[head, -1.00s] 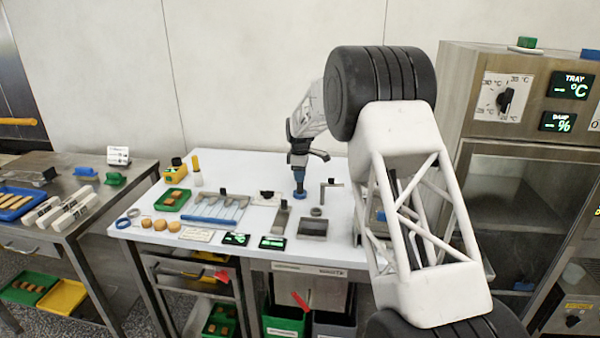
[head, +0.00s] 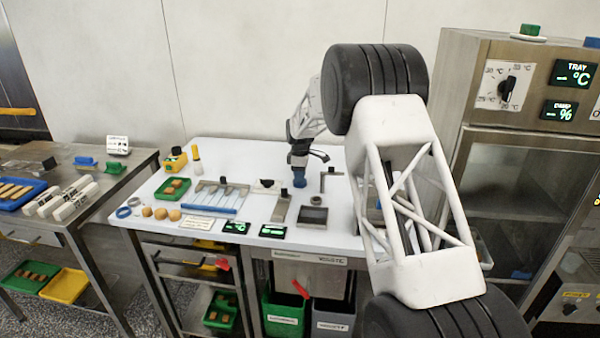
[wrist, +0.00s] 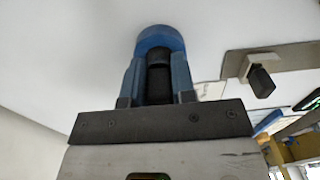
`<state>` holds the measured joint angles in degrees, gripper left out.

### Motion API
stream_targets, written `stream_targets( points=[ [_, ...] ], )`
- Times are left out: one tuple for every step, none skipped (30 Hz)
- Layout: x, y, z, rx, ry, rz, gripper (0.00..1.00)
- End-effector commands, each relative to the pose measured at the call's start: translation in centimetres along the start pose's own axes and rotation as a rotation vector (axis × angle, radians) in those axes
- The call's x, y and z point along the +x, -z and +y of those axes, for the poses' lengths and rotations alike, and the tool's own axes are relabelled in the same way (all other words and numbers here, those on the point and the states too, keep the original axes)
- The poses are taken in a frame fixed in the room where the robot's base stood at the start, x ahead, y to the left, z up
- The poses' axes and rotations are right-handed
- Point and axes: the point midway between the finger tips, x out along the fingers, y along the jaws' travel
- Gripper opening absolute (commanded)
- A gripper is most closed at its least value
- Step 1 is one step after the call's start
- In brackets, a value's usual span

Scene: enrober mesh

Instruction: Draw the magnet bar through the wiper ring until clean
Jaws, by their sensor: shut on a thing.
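My gripper (wrist: 159,82) is shut, its blue fingers around a dark upright cylinder (wrist: 159,55), which seems to be the magnet bar's grip. A round blue piece (wrist: 160,34) lies just beyond the fingertips; whether it is the bar's collar or a ring around it, I cannot tell. In the head view my gripper (head: 299,179) points down over the middle of the white table, and the bar's length is hidden. A small grey ring (head: 316,201), possibly the wiper ring, is on the table in front and to the right, apart from my gripper.
A grey square tray (head: 313,217) stands near the front edge. A metal plate with a dark knob (head: 283,206) lies left of it; an L-shaped post (head: 325,180) stands to the right. A blue-edged rack (head: 210,208) and green tray (head: 165,194) are further left.

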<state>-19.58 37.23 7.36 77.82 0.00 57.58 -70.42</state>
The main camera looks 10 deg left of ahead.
Motion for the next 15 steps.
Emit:
stream_targets(
  points=[
    [0.14, 0.0, 0.02, 0.0, -0.001, 0.0, 0.0],
    [0.23, 0.0, 0.02, 0.0, -0.001, 0.0, 0.0],
    [0.33, 0.01, 0.01, 0.0, -0.001, 0.0, 0.0],
    [0.41, 0.01, 0.01, 0.0, -0.001, 0.0, 0.0],
    [0.47, 0.01, 0.01, 0.0, -0.001, 0.0, 0.0],
    [0.54, 0.01, 0.01, 0.0, -0.001, 0.0, 0.0],
    [0.58, 0.01, 0.01, 0.0, -0.001, 0.0, 0.0],
    [0.61, 0.0, 0.01, 0.0, -0.001, 0.0, 0.0],
    [0.65, 0.0, 0.01, 0.0, -0.001, 0.0, 0.0],
    [0.67, 0.0, 0.01, 0.0, -0.001, 0.0, 0.0],
    [0.68, 0.0, 0.01, 0.0, -0.001, 0.0, 0.0],
    [0.7, 0.0, 0.01, 0.0, 0.0, 0.0, 0.0],
    [0.7, 0.0, 0.01, 0.0, 0.0, 0.0, 0.0],
    [0.71, 0.0, 0.01, 0.0, 0.0, 0.0, 0.0],
    [0.72, 0.0, 0.0, 0.0, 0.0, 0.0, 0.0]
  ],
)
